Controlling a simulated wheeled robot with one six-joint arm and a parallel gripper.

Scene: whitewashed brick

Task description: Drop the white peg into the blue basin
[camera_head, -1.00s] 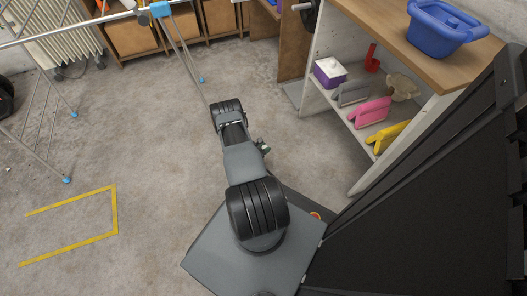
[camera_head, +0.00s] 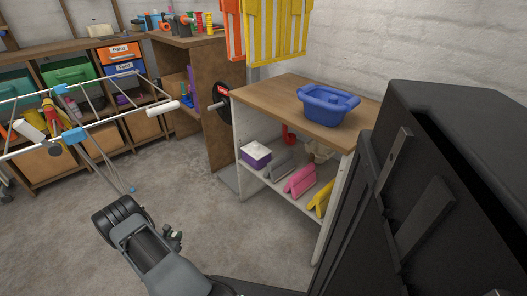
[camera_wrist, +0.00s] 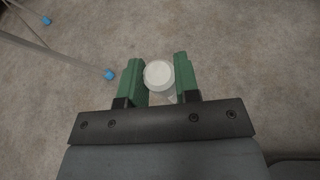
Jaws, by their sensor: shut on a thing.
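The white peg (camera_wrist: 158,75) sits between the green fingers of my gripper (camera_wrist: 160,80) in the wrist view, its round end facing the camera. My gripper is shut on it, above the grey floor. In the head view my gripper (camera_head: 174,238) is small and partly hidden beside my arm, at lower left, and I cannot make out the peg there. The blue basin (camera_head: 327,106), with a broad rim and handles, stands upright on the wooden top of the shelf unit, right of and higher than my gripper. Its inside is only partly visible.
The shelf unit's wooden top (camera_head: 275,94) is bare left of the basin. Below are a purple box (camera_head: 256,155) and pink (camera_head: 299,181) and yellow (camera_head: 321,197) things. A drying rack (camera_head: 100,122) stands at left. Floor between rack and shelf is clear.

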